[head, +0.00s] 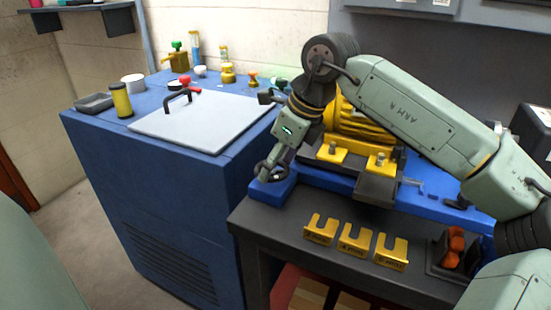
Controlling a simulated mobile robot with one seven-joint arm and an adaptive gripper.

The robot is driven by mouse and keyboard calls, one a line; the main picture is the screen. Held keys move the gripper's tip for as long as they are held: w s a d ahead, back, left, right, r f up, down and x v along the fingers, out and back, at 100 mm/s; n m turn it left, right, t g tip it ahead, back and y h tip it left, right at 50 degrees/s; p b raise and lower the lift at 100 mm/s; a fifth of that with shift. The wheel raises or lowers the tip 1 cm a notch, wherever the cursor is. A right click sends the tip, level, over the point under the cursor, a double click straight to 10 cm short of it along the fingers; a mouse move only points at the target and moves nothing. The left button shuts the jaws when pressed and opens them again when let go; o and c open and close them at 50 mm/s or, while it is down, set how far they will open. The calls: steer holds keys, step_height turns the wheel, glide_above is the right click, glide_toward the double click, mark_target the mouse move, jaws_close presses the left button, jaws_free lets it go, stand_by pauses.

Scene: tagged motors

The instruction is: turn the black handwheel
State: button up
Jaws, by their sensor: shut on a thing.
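The black handwheel (261,172) is a small dark ring at the left end of the blue base (276,190), beside the yellow motor (358,127). My gripper (272,172) reaches down from the upper right and is shut on the handwheel's rim. The fingers and the wheel are both dark and small here, so the exact contact is hard to make out. My arm hides part of the motor and the base.
Several yellow slotted plates (355,241) lie on the dark bench (290,238) in front, with an orange item in a black holder (436,262) to their right. A blue cabinet (170,190) with a white lid (205,125) and small valves stands left.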

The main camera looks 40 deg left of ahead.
steer(key=n, duration=0.2)
steer(key=n+g+p, duration=0.1)
steer(key=n+g+h+p, duration=0.1)
steer(key=n, duration=0.1)
steer(key=shift+w+a+r+n, duration=0.15)
steer(key=shift+w+n, duration=0.1)
steer(key=shift+n, duration=0.05)
steer(key=shift+w+a+n+g+h+p, duration=0.1)
steer(key=shift+n+g+h+p, duration=0.3)
steer(key=shift+n, duration=0.55)
steer(key=shift+n+g+h+p, duration=0.2)
steer(key=shift+n+p, duration=0.35)
steer(key=shift+n, duration=0.4)
steer(key=o, duration=1.1)
steer(key=shift+o, duration=0.2)
steer(key=v, duration=1.2)
